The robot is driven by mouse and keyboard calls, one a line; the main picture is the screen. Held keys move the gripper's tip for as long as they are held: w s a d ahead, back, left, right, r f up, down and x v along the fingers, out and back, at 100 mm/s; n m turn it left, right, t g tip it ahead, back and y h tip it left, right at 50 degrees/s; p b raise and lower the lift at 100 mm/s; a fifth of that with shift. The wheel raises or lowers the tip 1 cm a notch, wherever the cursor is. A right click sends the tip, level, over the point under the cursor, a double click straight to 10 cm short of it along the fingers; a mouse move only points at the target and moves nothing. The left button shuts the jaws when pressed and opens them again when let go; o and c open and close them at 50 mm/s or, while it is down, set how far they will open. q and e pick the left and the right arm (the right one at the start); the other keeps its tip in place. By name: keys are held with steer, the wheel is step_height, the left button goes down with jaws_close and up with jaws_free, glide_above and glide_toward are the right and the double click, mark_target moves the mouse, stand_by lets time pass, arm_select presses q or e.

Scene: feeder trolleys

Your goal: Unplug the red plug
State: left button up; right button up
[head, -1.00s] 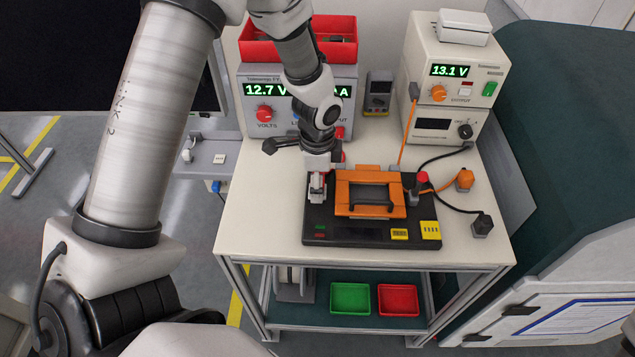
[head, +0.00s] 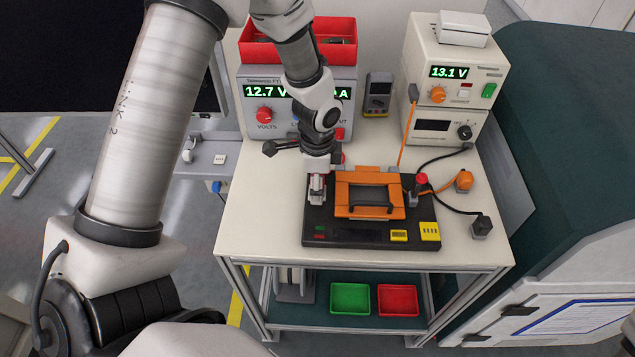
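My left gripper (head: 317,190) points down at the left edge of a black test fixture (head: 362,237), beside its orange frame (head: 343,198). Its fingertips are small and partly merged with a grey-white part there, so I cannot tell whether they are open or shut on something. Small red parts show behind my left wrist (head: 341,157) and on the left power supply, partly hidden by the arm. A round red piece (head: 421,180) stands at the fixture's right side. I cannot tell which of these is the red plug. My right gripper is not in view.
The left power supply (head: 265,92) carries a red bin (head: 257,52); a stacked pair of units (head: 420,72) stands right. An orange plug (head: 464,181) and a black plug (head: 481,226) lie on the right of the white tabletop (head: 262,217). Green and red trays sit below.

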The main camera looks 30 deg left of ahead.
arm_select(q)
steer(key=shift+r, duration=0.1)
steer(key=shift+p, duration=0.3)
jaws_close()
steer(key=shift+r+p, duration=2.95)
steer(key=shift+p, duration=0.2)
